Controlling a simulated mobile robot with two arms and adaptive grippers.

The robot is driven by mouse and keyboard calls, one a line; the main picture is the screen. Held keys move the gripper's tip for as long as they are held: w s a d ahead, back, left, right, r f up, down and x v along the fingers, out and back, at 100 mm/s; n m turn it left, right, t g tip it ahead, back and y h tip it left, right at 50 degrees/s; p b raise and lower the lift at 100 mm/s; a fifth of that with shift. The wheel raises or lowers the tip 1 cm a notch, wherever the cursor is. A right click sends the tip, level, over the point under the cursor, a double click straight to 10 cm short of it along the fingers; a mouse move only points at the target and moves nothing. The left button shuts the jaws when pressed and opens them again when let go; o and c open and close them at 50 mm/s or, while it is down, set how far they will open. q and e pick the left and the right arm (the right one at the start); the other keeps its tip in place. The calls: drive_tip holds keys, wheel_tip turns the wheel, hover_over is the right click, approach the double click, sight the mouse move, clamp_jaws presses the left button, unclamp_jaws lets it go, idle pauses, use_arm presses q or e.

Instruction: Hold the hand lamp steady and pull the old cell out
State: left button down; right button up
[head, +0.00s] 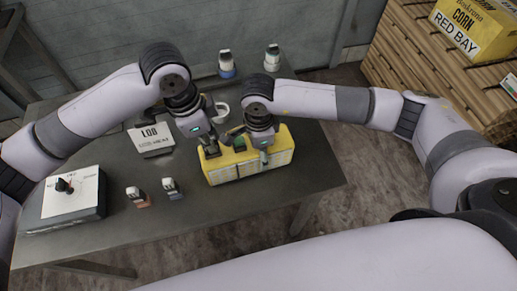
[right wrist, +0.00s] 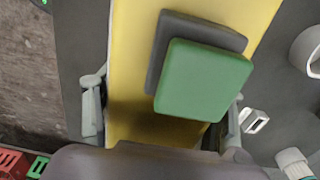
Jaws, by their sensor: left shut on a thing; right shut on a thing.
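The hand lamp (head: 275,157) is a yellow box lying on the grey table, and its yellow body fills the middle of the right wrist view (right wrist: 135,60). My right gripper (head: 263,155) is shut across the lamp's body, one finger on each long side. A green block (right wrist: 204,80) over a dark grey pad (right wrist: 178,30) sits on the lamp's top; the green also shows in the head view (head: 238,142). My left gripper (head: 211,152) is at the lamp's left end, shut on a small dark piece that appears to be the old cell, mostly hidden by the fingers.
A box with a white top (head: 72,195) is at the far left, a sign (head: 151,138) behind. A white mug (head: 222,112) and two bottles (head: 227,65) (head: 272,58) stand behind.

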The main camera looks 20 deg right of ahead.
sight(212, 138)
use_arm(q)
drive_tip(key=shift+r, duration=2.8)
use_arm(e)
drive_tip(key=shift+s+f, duration=0.1)
drive_tip(key=shift+f, duration=0.05)
drive_tip(key=o, duration=1.3)
drive_tip(key=shift+c, duration=0.2)
drive_tip(key=o, duration=0.5)
drive_tip(key=shift+o, duration=0.2)
drive_tip(key=shift+o, duration=1.1)
drive_tip(key=shift+r, duration=0.25)
